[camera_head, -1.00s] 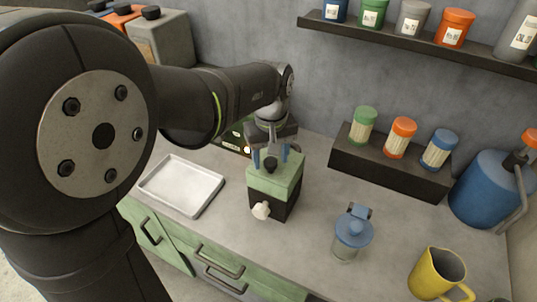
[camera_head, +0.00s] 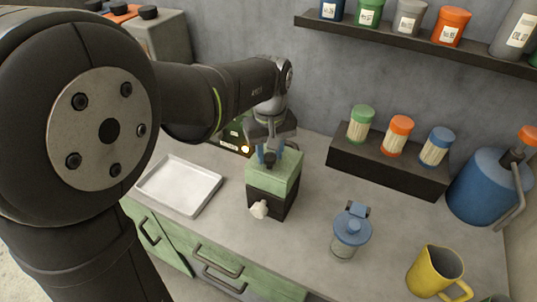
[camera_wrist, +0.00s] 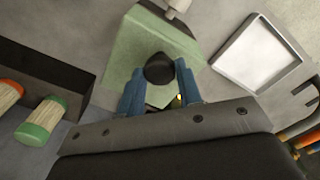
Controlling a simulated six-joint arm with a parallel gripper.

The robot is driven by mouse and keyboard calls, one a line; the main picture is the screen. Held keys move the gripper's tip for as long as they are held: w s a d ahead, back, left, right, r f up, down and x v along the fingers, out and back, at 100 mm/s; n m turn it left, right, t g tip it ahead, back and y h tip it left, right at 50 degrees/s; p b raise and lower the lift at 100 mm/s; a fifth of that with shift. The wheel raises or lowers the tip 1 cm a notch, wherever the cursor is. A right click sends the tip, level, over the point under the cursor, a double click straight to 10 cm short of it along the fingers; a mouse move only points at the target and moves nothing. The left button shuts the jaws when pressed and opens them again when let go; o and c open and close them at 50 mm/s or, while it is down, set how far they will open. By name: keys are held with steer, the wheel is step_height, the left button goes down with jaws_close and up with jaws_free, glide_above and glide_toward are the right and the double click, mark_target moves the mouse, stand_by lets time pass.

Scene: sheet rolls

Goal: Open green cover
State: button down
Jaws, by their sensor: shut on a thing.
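The green cover (camera_head: 287,171) sits on top of a dark box (camera_head: 268,203) in the middle of the counter. A black knob (camera_wrist: 159,68) stands on the cover. My gripper (camera_head: 269,157) is above the cover, with its blue fingers on both sides of the knob. The wrist view also shows my gripper (camera_wrist: 157,82) shut on the knob, with the green cover (camera_wrist: 124,58) beyond it. A pale spout or tap (camera_head: 258,209) sticks out at the front of the dark box. I cannot tell whether the cover is raised off the box.
A metal tray (camera_head: 180,187) lies to the left. A blue-lidded jar (camera_head: 351,231) and a yellow mug (camera_head: 436,271) stand to the right. A dark rack (camera_head: 386,167) with several capped jars is behind, near a blue jug (camera_head: 484,188). A wall shelf (camera_head: 420,47) hangs above.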

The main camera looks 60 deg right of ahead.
steer(key=d+r, duration=0.3)
steer(key=d, duration=0.7)
steer(key=d+f+y, duration=0.1)
steer(key=d+f, duration=0.6)
steer(key=d, duration=0.6)
steer(key=shift+s, duration=0.2)
steer(key=shift+d, duration=0.1)
steer(key=c, duration=1.2)
jaws_free()
steer(key=shift+o, duration=0.8)
steer(key=shift+w+f, duration=0.1)
steer(key=shift+f, duration=0.1)
